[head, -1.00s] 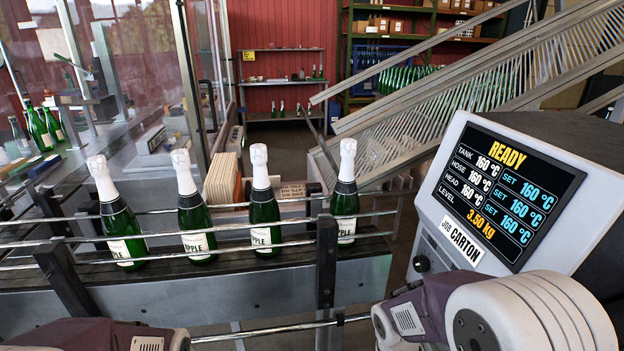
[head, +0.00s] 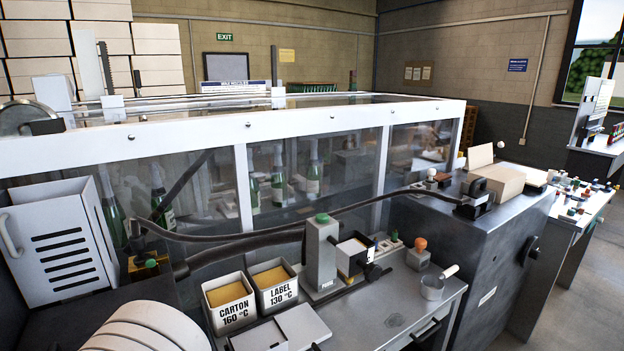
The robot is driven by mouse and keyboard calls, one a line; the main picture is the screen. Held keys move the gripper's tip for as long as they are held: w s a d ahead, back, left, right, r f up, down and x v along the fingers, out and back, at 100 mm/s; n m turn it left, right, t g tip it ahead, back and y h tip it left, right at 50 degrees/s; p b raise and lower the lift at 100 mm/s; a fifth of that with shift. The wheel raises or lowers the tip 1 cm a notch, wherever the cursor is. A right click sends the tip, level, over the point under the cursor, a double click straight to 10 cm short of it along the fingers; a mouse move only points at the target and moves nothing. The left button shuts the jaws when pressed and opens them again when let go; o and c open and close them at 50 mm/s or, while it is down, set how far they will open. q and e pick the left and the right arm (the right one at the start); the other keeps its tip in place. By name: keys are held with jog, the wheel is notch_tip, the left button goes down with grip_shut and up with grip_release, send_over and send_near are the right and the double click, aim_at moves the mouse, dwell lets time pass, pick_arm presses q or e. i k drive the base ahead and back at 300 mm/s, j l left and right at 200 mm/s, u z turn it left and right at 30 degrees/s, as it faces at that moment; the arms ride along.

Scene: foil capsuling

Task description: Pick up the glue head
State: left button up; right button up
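No part is clearly marked as the glue head. A dark block with a handle-like top (head: 476,198) sits on the grey cabinet at the right, at the end of a black hose (head: 345,209). A white and black block (head: 354,254) stands on the bench beside a grey post with a green button (head: 321,252). A brass-coloured block with a green knob (head: 147,266) sits at the left, near a thicker hose. I cannot tell which of these is the glue head. Neither gripper is in view; only a pale, ribbed part of my arm shows at the bottom left.
Tubs marked CARTON (head: 230,303) and LABEL (head: 274,286) stand on the bench, with a metal cup (head: 432,288) to their right. A glazed enclosure (head: 315,165) with green bottles inside stands behind. Grey floor is open at the far right.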

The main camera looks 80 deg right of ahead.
aim_at(478, 196)
jog(key=z, duration=3.85)
